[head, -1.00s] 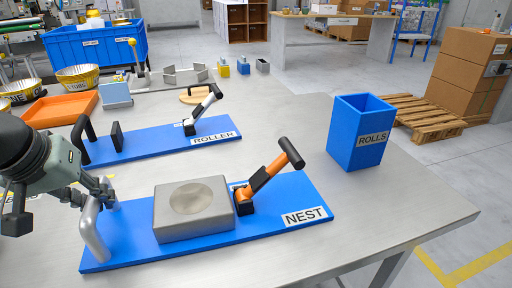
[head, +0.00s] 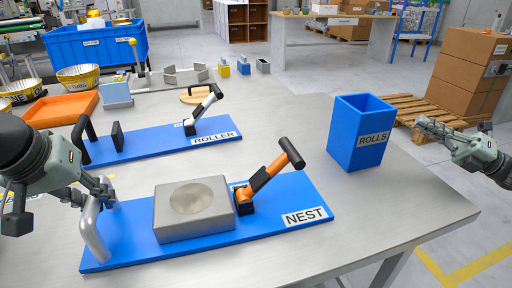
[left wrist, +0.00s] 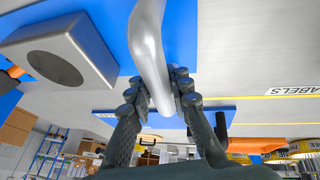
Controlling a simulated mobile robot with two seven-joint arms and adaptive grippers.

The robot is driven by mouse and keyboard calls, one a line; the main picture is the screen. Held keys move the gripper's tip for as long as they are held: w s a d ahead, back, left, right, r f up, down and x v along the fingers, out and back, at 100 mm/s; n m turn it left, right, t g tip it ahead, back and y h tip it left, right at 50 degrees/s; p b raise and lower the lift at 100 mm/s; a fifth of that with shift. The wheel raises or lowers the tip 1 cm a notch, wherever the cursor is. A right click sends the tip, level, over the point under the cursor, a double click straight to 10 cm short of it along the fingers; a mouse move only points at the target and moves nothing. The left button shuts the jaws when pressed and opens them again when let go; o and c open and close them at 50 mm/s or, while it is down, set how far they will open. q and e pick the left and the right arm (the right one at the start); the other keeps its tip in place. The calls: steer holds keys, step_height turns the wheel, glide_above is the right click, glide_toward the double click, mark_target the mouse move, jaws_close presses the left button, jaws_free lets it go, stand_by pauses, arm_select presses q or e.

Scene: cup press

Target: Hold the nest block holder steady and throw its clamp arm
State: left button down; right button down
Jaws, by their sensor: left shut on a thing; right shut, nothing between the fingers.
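The nest block holder is a blue base (head: 290,190) labelled NEST. It carries a grey block with a round hollow (head: 190,207) and an orange clamp arm (head: 266,176) with a black grip, tilted up to the right. A silver bar handle (head: 93,232) stands at its left end. My left gripper (head: 103,191) is shut on this handle; the left wrist view shows the handle (left wrist: 150,50) between the fingers (left wrist: 160,92). My right gripper (head: 424,125) is shut and empty, in the air right of the blue ROLLS bin, well away from the clamp arm.
The ROLLS bin (head: 360,132) stands behind the holder's right end. A second blue holder labelled ROLLER (head: 160,141) lies behind, with its own clamp arm (head: 204,108). An orange tray (head: 62,109) is at the back left. The table right of the NEST holder is clear.

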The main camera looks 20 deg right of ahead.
steer(key=a+f+n+g, duration=0.1)
steer(key=a+n+g, duration=0.3)
steer(key=a+n, duration=0.3)
steer(key=a+f+n+g, duration=0.1)
steer(key=a+n+g, duration=0.4)
steer(key=a, duration=0.6)
steer(key=a+f+n+g, duration=0.1)
steer(key=a+n+g, duration=0.4)
steer(key=a+n, duration=0.3)
steer(key=shift+s+a+n+h, duration=0.3)
steer(key=shift+s+a, duration=0.05)
steer(key=shift+a, duration=0.05)
steer(key=a+r, duration=0.2)
steer(key=a, duration=0.1)
steer(key=shift+a+r, duration=0.15)
steer(key=shift+a, duration=0.1)
steer(key=shift+w+a+r+h, duration=0.1)
steer(key=shift+a+r+h, duration=0.2)
steer(key=shift+r+h, duration=0.15)
